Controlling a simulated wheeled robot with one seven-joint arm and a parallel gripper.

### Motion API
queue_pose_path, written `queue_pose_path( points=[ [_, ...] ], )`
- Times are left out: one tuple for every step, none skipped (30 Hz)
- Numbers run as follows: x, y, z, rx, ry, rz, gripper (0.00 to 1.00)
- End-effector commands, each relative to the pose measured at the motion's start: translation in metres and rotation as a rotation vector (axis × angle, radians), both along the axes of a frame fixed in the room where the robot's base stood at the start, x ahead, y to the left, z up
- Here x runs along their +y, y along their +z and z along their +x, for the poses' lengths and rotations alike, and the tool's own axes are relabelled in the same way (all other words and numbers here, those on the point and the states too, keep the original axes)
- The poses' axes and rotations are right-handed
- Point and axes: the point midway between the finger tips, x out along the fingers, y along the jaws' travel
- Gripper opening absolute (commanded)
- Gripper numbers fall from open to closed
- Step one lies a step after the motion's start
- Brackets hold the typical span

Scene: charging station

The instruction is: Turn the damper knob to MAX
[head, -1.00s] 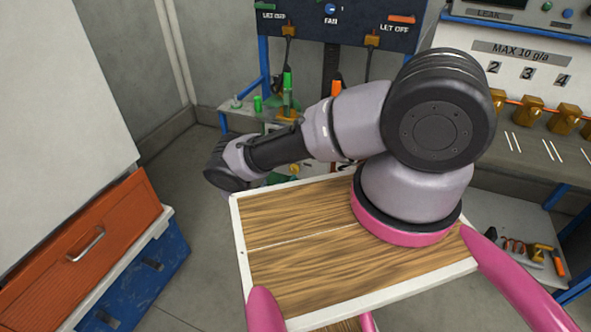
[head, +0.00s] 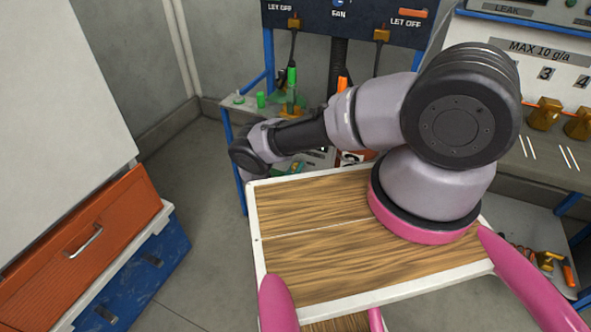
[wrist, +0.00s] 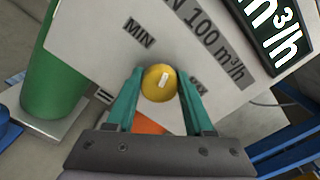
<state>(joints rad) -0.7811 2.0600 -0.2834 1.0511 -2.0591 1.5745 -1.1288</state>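In the wrist view the damper knob (wrist: 150,88) is a round yellow knob with a short white mark, on a pale panel. The mark stands almost upright in the picture, leaning slightly. A MIN label (wrist: 139,32) is at its upper left. A MAX label (wrist: 198,86) is at its right, partly hidden by a finger. My gripper (wrist: 159,76) has teal fingers, one on each side of the knob. The fingers appear to meet its sides, with no clear gap. In the head view the gripper and knob are hidden behind my arm.
A green cylinder (wrist: 58,65) stands left of the panel in the wrist view, and a blue frame (wrist: 285,158) is at the lower right. In the head view an orange drawer unit (head: 85,240) stands at left. A bench with several brown knobs (head: 543,114) is at right.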

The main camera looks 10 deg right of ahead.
Motion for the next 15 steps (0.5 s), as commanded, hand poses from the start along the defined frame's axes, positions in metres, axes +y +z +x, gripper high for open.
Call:
queue_pose_path(
  points=[
    [-0.0001,0.0001,0.0000,0.000,0.000,0.000,0.03],
    [-0.0001,0.0001,0.0000,0.000,0.000,0.000,0.00],
    [-0.0001,0.0001,-0.0001,0.000,-0.001,0.000,0.00],
    [-0.0001,0.0001,-0.0001,-0.001,-0.001,0.000,0.00],
    [-0.0001,0.0001,-0.0002,-0.002,-0.001,0.001,0.00],
    [-0.0001,0.0001,-0.0002,-0.003,-0.001,0.004,0.00],
    [-0.0001,0.0001,-0.0002,-0.005,-0.001,0.006,0.00],
    [-0.0001,0.0001,-0.0002,-0.008,-0.001,0.010,0.00],
    [-0.0001,0.0002,-0.0002,-0.012,-0.001,0.016,0.00],
    [-0.0001,0.0002,-0.0003,-0.017,0.000,0.023,0.00],
    [-0.0001,0.0002,-0.0003,-0.023,0.000,0.032,0.00],
    [-0.0001,0.0002,-0.0003,-0.031,0.000,0.043,0.00],
    [-0.0001,0.0002,-0.0004,-0.039,0.000,0.054,0.00],
    [-0.0001,0.0002,-0.0004,-0.048,0.000,0.066,0.00],
    [-0.0001,0.0003,-0.0005,-0.062,0.000,0.086,0.00]
  ],
)
